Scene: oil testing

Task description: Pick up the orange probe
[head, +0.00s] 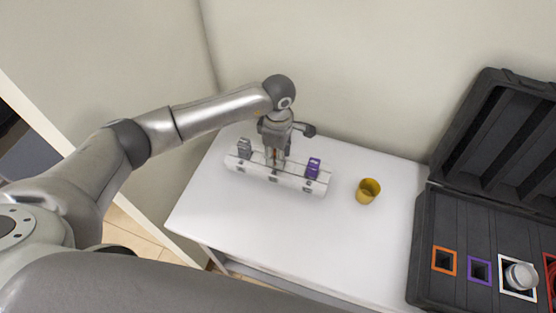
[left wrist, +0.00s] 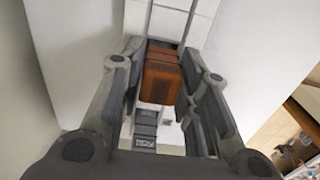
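The orange probe (left wrist: 160,78) stands between the two fingers of my left gripper (left wrist: 163,62) in the left wrist view. The fingers flank it closely; I cannot tell whether they press on it. In the head view my left gripper (head: 275,158) points down at the middle of the white rack (head: 293,182) and hides most of the probe. The probe appears to be still at the rack. My right gripper is not in view.
A grey probe (head: 245,148) stands at the rack's left end and a purple one (head: 313,168) at its right. A yellow cup (head: 368,191) is right on the white table (head: 270,235). An open black case (head: 430,225) with coloured square slots lies far right. Walls are close behind.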

